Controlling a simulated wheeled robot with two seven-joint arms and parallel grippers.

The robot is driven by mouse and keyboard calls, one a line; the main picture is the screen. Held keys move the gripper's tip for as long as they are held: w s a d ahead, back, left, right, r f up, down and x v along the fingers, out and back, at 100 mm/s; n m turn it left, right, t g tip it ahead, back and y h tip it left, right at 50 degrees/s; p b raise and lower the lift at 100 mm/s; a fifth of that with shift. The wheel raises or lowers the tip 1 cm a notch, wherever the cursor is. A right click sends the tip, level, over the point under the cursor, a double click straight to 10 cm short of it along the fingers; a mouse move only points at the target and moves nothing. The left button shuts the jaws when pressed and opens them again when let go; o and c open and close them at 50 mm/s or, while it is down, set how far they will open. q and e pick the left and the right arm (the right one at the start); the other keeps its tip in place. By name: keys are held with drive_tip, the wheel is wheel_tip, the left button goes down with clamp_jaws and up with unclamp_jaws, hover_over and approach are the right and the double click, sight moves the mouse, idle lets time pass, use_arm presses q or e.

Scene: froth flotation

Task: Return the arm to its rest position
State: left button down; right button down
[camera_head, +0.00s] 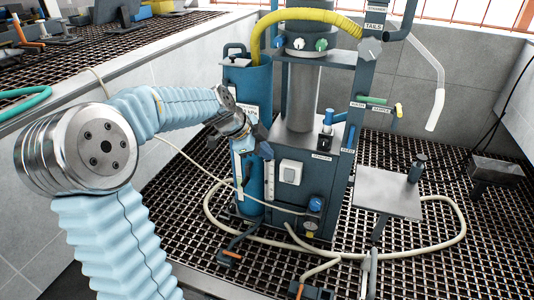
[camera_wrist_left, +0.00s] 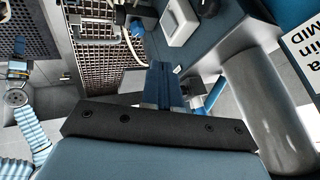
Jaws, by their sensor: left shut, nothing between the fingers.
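My left arm comes in from the left in the head view, in a pale blue sleeve with a steel joint. My left gripper (camera_head: 263,142) is at the front of the dark blue flotation machine (camera_head: 318,185), close to its panel and in front of the blue cylinder. In the left wrist view the left gripper's fingers (camera_wrist_left: 165,86) are together with nothing between them. Whether they touch the machine I cannot tell. My right gripper does not show in the head view.
A yellow hose (camera_head: 310,17) arches over the machine's top. A small metal table (camera_head: 390,193) stands to the right, with a beige hose (camera_head: 462,222) looping on the grating. A white switch (camera_head: 290,172) is just right of my gripper. A black-grated bench (camera_head: 100,55) is at upper left.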

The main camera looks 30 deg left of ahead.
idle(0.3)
use_arm(q)
drive_tip(key=s+d+f+n+g, duration=0.1)
drive_tip(key=d+f+n, duration=0.3)
drive_tip(key=f, duration=0.7)
drive_tip(key=d+f+n+g, duration=0.2)
drive_tip(key=d+f, duration=0.4)
drive_tip(key=f, duration=0.5)
drive_tip(key=s+d+f+n+g, duration=0.1)
drive_tip(key=s+d+f+n, duration=0.3)
drive_tip(key=s+d+f, duration=0.3)
drive_tip(key=s+d+f+n+g, duration=0.1)
drive_tip(key=s+d+f+n, duration=0.4)
drive_tip(key=s+f, duration=0.5)
drive_tip(key=s+d, duration=0.2)
drive_tip(key=shift+s+d+g+h, duration=0.2)
drive_tip(key=shift+d+g+h, duration=0.1)
